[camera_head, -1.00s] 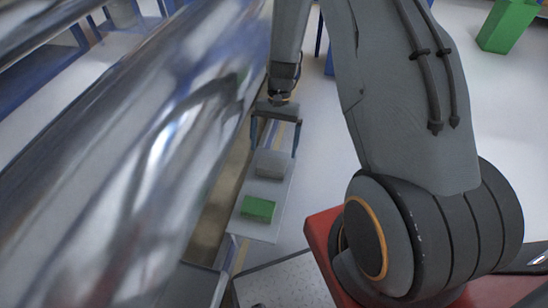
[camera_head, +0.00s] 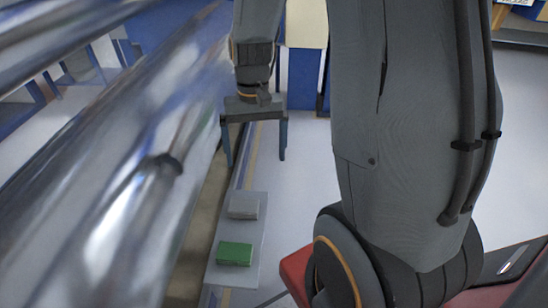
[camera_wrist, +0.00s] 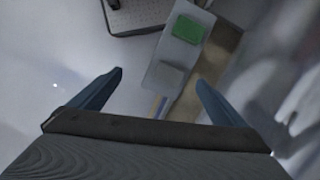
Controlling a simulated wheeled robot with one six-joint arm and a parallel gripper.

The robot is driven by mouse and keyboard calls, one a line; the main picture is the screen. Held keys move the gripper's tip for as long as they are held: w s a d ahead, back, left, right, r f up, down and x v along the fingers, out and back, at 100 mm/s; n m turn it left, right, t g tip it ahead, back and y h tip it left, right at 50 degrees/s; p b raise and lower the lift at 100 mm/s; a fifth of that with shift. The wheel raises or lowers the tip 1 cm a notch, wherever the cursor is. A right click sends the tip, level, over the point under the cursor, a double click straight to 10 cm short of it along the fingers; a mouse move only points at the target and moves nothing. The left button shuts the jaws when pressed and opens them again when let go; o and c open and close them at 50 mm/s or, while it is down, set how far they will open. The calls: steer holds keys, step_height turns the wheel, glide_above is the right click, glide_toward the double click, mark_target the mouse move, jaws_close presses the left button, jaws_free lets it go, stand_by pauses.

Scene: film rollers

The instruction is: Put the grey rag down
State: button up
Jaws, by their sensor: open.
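The grey rag (camera_head: 243,206) is a small flat grey block lying on a pale narrow shelf (camera_head: 222,271). It lies just beyond a green block of like size (camera_head: 235,254). My gripper (camera_head: 255,162) is open and empty, above and beyond the rag in the head view, apart from it. In the wrist view the grey rag (camera_wrist: 170,77) lies on the shelf below, between and past the two blue fingers of my gripper (camera_wrist: 160,76). Nothing is between the fingers.
Large shiny metal rollers (camera_head: 120,190) run along the left, close to my gripper and the shelf. A perforated grey plate (camera_wrist: 138,14) shows at the top of the wrist view. The white floor right of the shelf looks clear.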

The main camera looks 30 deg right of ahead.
steer(key=s+r+n+t+h, duration=0.1)
steer(key=s+r+n, duration=0.1)
steer(key=s+r, duration=0.3)
steer(key=s, duration=0.4)
steer(key=shift+d+t, duration=0.35)
steer(key=shift+t, duration=0.05)
